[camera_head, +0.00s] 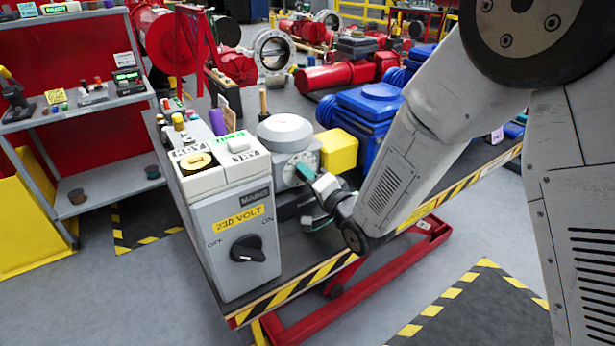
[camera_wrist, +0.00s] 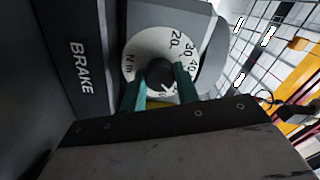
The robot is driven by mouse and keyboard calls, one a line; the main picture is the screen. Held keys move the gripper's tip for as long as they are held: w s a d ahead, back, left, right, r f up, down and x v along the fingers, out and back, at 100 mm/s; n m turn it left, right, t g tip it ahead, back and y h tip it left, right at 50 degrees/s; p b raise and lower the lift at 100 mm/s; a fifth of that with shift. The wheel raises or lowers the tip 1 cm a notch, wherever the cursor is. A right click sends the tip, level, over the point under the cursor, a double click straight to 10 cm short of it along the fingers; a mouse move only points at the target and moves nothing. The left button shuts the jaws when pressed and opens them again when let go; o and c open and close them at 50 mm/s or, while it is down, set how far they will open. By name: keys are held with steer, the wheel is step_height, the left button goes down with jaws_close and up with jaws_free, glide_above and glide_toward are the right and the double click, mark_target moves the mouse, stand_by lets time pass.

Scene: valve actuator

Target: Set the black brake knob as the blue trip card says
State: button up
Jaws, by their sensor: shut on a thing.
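The black brake knob (camera_wrist: 158,72) sits at the middle of a white round dial (camera_wrist: 152,47) in the wrist view. The dial reads "N m", 20, 30 and 40; where the knob points is unclear. The word BRAKE is on the grey housing (camera_wrist: 84,45) to its left. My gripper (camera_wrist: 161,80) has its green fingers on both sides of the knob and is shut on it. In the head view my gripper (camera_head: 306,173) reaches the dial (camera_head: 293,166) from the right; the knob is hidden there. I cannot pick out the blue trip card.
A grey box marked 230 VOLT with a black OFF/ON switch (camera_head: 248,249) stands left of the dial unit. A yellow block (camera_head: 338,150) and blue machine (camera_head: 365,115) stand behind. The bench edge is striped yellow and black (camera_head: 290,290).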

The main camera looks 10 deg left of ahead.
stand_by(0.3)
steer(key=o, duration=1)
steer(key=shift+d, duration=0.1)
steer(key=v, duration=0.7)
steer(key=shift+s+d, duration=0.25)
steer(key=shift+s, duration=0.05)
steer(key=shift+r, duration=0.1)
